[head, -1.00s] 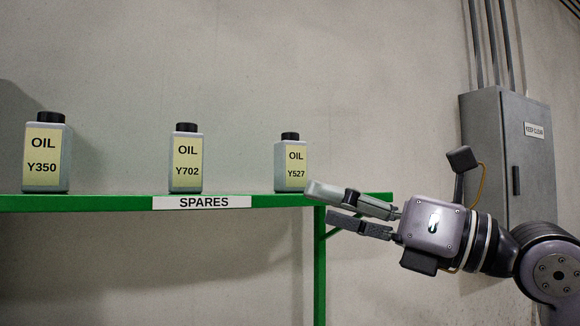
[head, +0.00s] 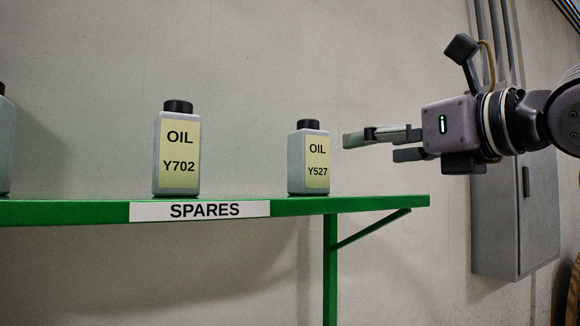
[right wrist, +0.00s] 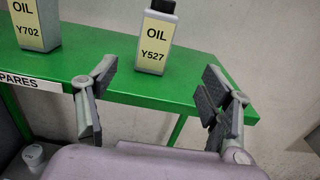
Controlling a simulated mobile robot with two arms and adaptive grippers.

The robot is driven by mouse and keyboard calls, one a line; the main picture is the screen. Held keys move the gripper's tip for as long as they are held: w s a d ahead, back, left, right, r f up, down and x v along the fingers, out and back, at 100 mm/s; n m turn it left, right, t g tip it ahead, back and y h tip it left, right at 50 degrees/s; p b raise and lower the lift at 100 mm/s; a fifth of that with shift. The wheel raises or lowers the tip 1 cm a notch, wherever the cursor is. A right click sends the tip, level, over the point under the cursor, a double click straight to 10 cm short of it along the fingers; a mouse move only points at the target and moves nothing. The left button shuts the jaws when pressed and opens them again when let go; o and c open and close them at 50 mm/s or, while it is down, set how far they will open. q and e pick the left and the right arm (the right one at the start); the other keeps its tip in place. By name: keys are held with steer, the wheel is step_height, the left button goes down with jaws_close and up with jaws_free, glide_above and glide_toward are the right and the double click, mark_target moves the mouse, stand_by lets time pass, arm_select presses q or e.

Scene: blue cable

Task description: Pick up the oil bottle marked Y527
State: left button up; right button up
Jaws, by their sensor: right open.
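The oil bottle marked Y527 (head: 309,160) is a grey bottle with a black cap and a yellow label. It stands upright at the right part of the green shelf. It also shows in the right wrist view (right wrist: 154,40), ahead of and between the fingers. My right gripper (head: 370,144) is open and empty, to the right of the bottle at about label height, with a gap between them. In the right wrist view the right gripper (right wrist: 162,108) has its fingers spread wide. My left gripper is not in view.
The oil bottle marked Y702 (head: 177,150) stands left of Y527 on the green shelf (head: 380,203), above a SPARES sign (head: 205,210). Another bottle (head: 5,145) is cut off at the left edge. A grey cabinet (head: 510,215) hangs on the wall at right.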

mark_target(318, 149)
steer(key=p+x, duration=0.2)
steer(key=x, duration=0.1)
steer(key=p+x, duration=0.2)
steer(key=x, duration=0.2)
steer(key=p+x, duration=0.2)
steer(key=x, duration=0.2)
steer(key=shift+r, duration=0.35)
steer(key=shift+w+a+f, duration=0.1)
steer(key=shift+w+a, duration=0.15)
steer(key=shift+w, duration=0.05)
steer(key=shift+w+p, duration=0.1)
steer(key=shift+p, duration=0.2)
steer(key=p+x, duration=0.2)
steer(key=x, duration=0.1)
steer(key=p+x, duration=0.1)
steer(key=p, duration=0.1)
steer(key=shift+a+r, duration=0.3)
steer(key=shift+a, duration=0.2)
steer(key=shift+w+a+f, duration=0.15)
steer(key=shift+w+a, duration=0.05)
steer(key=shift+a, duration=0.05)
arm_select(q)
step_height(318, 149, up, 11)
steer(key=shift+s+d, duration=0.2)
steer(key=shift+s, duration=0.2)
arm_select(e)
steer(key=shift+d, duration=0.15)
steer(key=shift+c, duration=0.5)
